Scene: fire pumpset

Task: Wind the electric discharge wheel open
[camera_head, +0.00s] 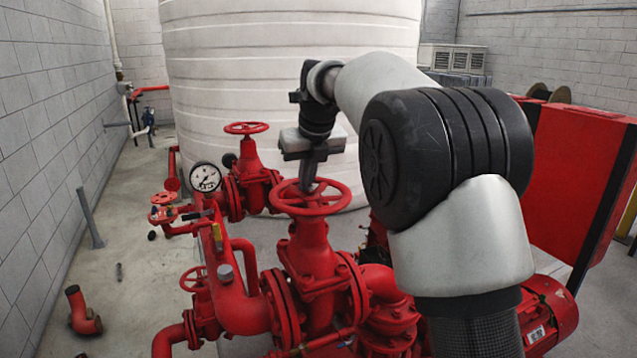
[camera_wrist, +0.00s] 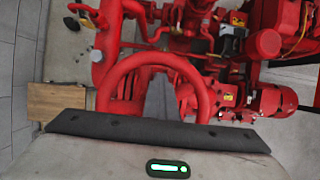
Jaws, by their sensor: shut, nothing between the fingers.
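A large red handwheel (camera_head: 311,198) lies flat on top of a red gate valve (camera_head: 312,262) in the middle of the head view. No label shows that it is the electric discharge wheel. My gripper (camera_head: 308,186) points down over this wheel, shut and empty. Its fingertips reach down inside the far part of the rim; whether they touch rim or spoke I cannot tell. In the wrist view the wheel's rim (camera_wrist: 152,60) arches around the grey fingers (camera_wrist: 160,100), and my gripper's body hides its lower part.
A second red handwheel (camera_head: 246,128) stands behind to the left, with a pressure gauge (camera_head: 205,177) near it. A smaller wheel (camera_head: 193,279) sits low at front left. A white tank (camera_head: 270,70) stands behind. Open floor (camera_head: 120,230) lies to the left.

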